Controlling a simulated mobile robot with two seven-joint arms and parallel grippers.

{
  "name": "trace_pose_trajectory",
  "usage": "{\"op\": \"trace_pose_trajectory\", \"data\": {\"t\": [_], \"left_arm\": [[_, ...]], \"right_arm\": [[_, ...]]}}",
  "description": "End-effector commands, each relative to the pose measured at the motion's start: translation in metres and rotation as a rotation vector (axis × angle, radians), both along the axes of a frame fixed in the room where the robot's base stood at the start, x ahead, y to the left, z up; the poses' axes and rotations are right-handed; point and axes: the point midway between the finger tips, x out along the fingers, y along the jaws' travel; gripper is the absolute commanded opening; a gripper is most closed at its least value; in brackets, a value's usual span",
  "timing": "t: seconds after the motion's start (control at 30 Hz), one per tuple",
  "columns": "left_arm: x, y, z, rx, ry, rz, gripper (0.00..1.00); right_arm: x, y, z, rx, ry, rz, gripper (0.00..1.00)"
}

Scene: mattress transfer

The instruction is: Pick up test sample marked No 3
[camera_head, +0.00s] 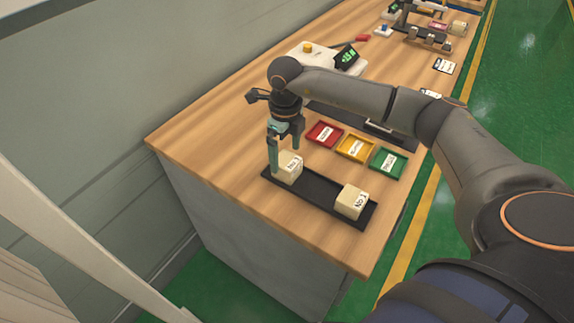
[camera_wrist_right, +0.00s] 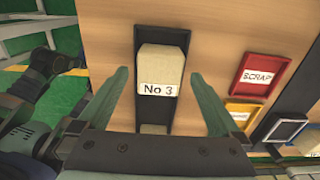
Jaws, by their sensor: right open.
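The sample marked No 3 (camera_wrist_right: 160,70) is a beige block with a white label. It stands at one end of a long black tray (camera_head: 318,198). In the head view this block (camera_head: 289,168) is partly behind a finger of my right gripper (camera_head: 285,158). My right gripper is open, pointing down, with one finger on each side of the block in the wrist view. I cannot tell whether the fingers touch it. A second beige block (camera_head: 352,201), whose label appears to read No 1, stands at the tray's other end. My left gripper is out of view.
Red (camera_head: 325,134), yellow (camera_head: 355,148) and green (camera_head: 388,162) labelled trays lie beside the black tray. A white device (camera_head: 315,55) with a green display stands farther back. The table's near left surface is clear.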

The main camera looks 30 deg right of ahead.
Motion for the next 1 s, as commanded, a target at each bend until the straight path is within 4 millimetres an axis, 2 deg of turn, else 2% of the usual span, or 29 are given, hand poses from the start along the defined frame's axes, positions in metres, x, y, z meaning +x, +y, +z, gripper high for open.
{"op": "trace_pose_trajectory", "data": {"t": [0.1,0.2,0.47,1.0], "left_arm": [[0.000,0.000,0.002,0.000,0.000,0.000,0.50],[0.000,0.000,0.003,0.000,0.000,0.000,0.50],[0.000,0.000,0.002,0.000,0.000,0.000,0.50],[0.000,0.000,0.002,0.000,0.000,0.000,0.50]], "right_arm": [[0.001,0.001,-0.018,-0.001,0.004,0.001,1.00],[0.001,0.001,-0.027,-0.001,0.002,0.000,1.00],[0.002,0.001,-0.029,-0.001,0.000,0.001,1.00],[0.002,0.001,-0.028,0.000,0.000,0.001,0.39]]}}
